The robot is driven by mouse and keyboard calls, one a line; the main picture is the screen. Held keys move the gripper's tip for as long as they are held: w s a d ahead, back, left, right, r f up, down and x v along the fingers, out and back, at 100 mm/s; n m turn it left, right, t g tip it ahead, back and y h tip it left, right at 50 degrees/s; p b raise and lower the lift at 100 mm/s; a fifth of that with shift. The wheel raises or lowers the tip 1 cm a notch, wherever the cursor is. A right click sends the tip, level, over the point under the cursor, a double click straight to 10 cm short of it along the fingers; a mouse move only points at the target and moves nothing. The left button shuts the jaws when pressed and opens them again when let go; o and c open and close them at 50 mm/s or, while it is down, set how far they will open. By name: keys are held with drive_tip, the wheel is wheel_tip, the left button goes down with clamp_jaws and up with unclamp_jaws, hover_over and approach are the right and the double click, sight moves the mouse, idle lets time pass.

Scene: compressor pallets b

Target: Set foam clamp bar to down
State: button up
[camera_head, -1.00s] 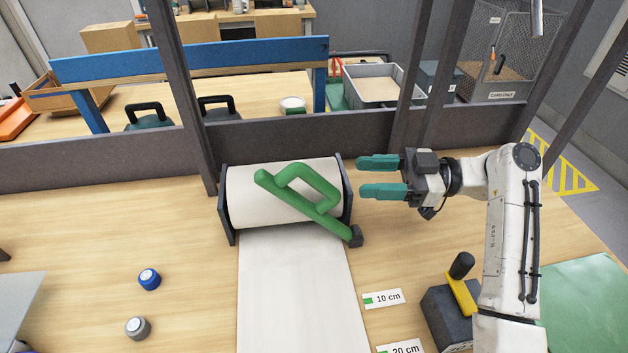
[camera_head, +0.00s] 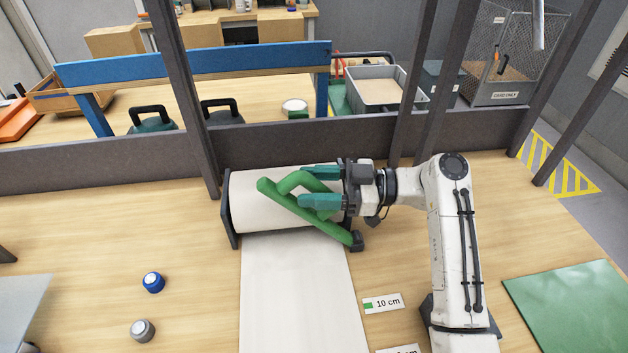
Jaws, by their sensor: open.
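The green foam clamp bar (camera_head: 276,199) slants across the front of the white foam roll (camera_head: 248,199), with its left end raised and its right end at a dark pivot block (camera_head: 356,241). A green loop handle (camera_head: 290,181) rises from the bar. My gripper (camera_head: 312,187) comes in from the right with its two teal fingers apart, one above the other in the picture. The fingers overlap the right part of the handle, and part of it is hidden behind them. I cannot tell whether they touch it.
A white foam sheet (camera_head: 295,295) runs from the roll toward the front. A 10 cm card (camera_head: 383,303) lies right of it. Blue (camera_head: 153,282) and grey (camera_head: 143,330) round pieces lie to the left. Dark posts (camera_head: 184,95) and a low rail (camera_head: 90,168) stand behind the roll.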

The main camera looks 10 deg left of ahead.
drive_tip(key=shift+a, duration=0.1)
drive_tip(key=shift+c, duration=0.3)
clamp_jaws()
idle(0.4)
